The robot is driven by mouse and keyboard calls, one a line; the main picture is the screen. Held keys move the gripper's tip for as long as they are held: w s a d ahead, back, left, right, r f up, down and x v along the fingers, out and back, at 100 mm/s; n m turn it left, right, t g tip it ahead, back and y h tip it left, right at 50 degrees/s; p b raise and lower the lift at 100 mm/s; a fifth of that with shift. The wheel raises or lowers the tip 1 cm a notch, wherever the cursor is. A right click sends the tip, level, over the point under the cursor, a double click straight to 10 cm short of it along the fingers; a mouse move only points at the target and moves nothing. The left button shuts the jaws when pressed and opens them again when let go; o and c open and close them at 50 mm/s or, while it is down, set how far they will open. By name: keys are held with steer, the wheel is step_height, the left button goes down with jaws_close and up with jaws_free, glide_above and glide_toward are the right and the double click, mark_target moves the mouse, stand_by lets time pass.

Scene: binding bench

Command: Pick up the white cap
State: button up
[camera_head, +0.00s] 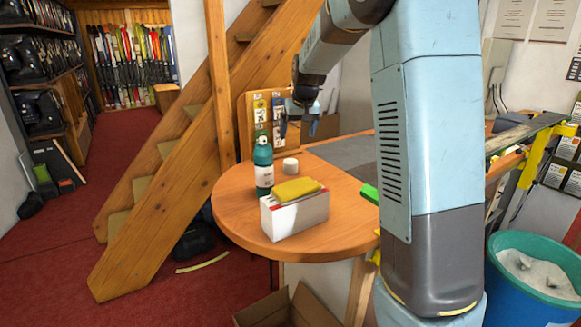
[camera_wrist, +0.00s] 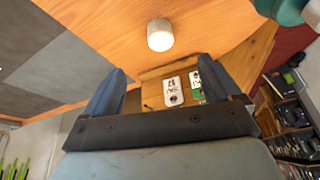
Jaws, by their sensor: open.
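The white cap (camera_head: 290,165) is a small pale cylinder on the round end of the wooden table (camera_head: 240,217), just right of the green bottle (camera_head: 264,170). In the wrist view the white cap (camera_wrist: 160,36) stands on the wood beyond my fingertips, near the middle of the picture. My gripper (camera_wrist: 110,88) is open, with its two blue fingers apart and nothing between them. In the head view my gripper (camera_head: 296,108) hangs above and behind the cap, apart from it, in front of the card board. The fingers are small and hard to make out there.
A white box (camera_head: 295,216) with a yellow sponge-like block (camera_head: 297,189) on top stands at the table's front. A small board with cards (camera_head: 261,105) stands at the back. A grey mat (camera_head: 345,151) lies right of the cap. Wooden stairs (camera_head: 180,150) rise behind the table.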

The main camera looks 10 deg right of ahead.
mark_target(290, 160)
steer(key=x, duration=0.5)
steer(key=w+x, duration=0.1)
steer(key=x, duration=1)
steer(key=shift+w+r, duration=0.1)
steer(key=shift+w, duration=0.4)
steer(key=shift+r, duration=0.1)
steer(key=c, duration=1.2)
